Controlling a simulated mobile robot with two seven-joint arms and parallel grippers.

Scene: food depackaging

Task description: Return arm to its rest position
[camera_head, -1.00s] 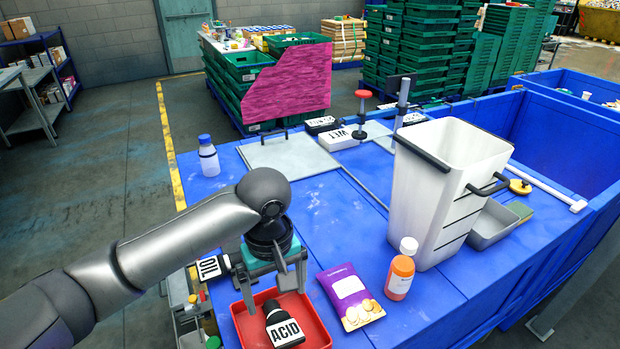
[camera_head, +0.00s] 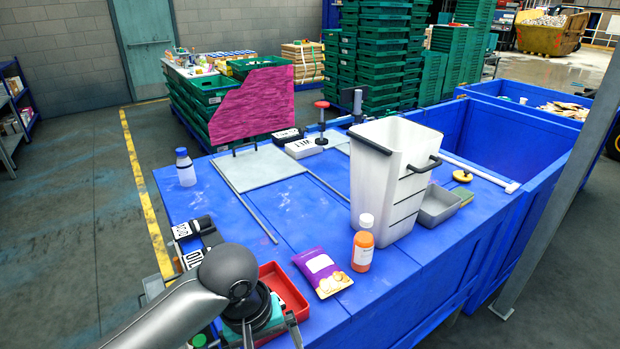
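My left arm (camera_head: 172,318) comes in from the bottom left. My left gripper (camera_head: 271,332) is at the bottom edge, over the near part of the red tray (camera_head: 287,289). Its two fingers stand apart, and I see nothing between them; their tips are partly cut off by the frame. The tray's far side shows bare, while its near part is hidden by my arm and gripper. The black ACID bottle is not visible now. My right gripper is not in view.
Black labelled bottles (camera_head: 190,229) lie left of the tray. A purple packet (camera_head: 322,272) and an orange bottle (camera_head: 363,246) are to its right. A tall white bin (camera_head: 385,180) stands behind them. The blue table (camera_head: 290,207) is clear in the middle left.

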